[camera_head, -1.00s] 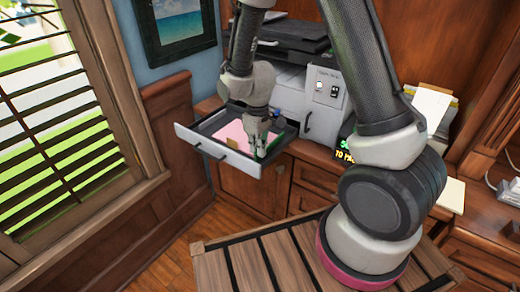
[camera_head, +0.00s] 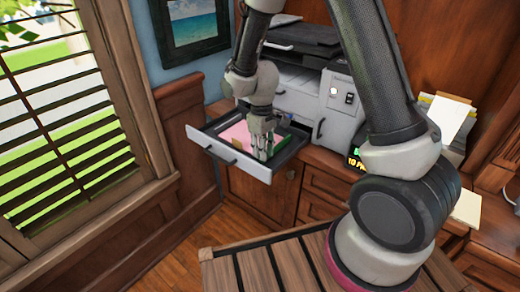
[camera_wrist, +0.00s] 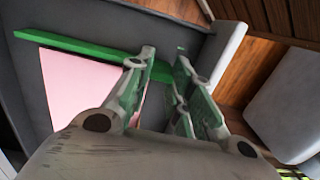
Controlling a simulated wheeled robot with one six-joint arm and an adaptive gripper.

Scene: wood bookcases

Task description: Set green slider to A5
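The open paper drawer (camera_head: 232,156) of the printer holds a pink sheet (camera_head: 237,134) and a green slider (camera_head: 285,149). In the wrist view the green slider (camera_wrist: 75,48) is a long bar along the edge of the pink sheet (camera_wrist: 75,88), against the dark tray floor. My gripper (camera_head: 262,156) points down into the drawer beside the slider. In the wrist view my gripper (camera_wrist: 166,58) has its two fingers apart, with part of the green bar showing in the gap. I cannot tell whether either finger touches it. The A5 mark is not readable.
The printer (camera_head: 305,95) stands behind the drawer, with a switch panel (camera_head: 341,98) at its right. A tan piece (camera_head: 238,143) lies by the pink sheet. Wooden cabinets (camera_head: 255,195) are below, and a window with blinds (camera_head: 60,110) is at left.

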